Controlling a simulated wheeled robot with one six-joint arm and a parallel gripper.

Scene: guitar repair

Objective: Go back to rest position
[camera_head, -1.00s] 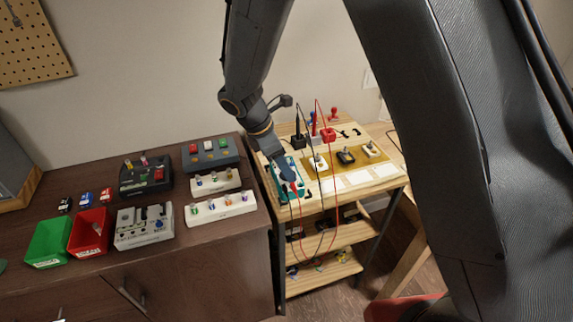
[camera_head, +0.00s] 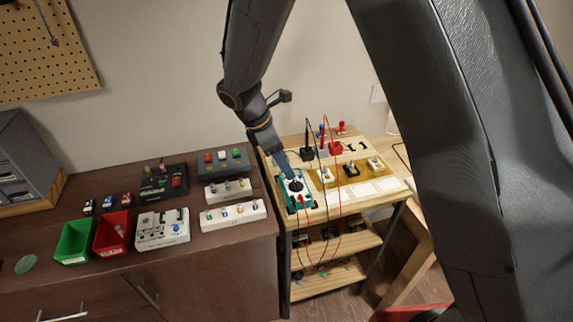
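My arm reaches down from the top of the head view, and my gripper (camera_head: 291,183) is low over the left side of the small wooden workbench. It is at or just above a teal device (camera_head: 293,203) with a white top. I cannot tell whether the gripper touches the device. The fingers are small and partly hidden by the wrist, so their opening is unclear. My large dark arm link fills the right of the view.
A dark brown cabinet (camera_head: 215,250) on the left holds a green bin (camera_head: 76,243), a red bin (camera_head: 112,232) and several pedal-like boxes. The wooden workbench (camera_head: 325,207) carries a yellow mat (camera_head: 381,174), small switches and red and black cables. Its lower shelves hold small parts.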

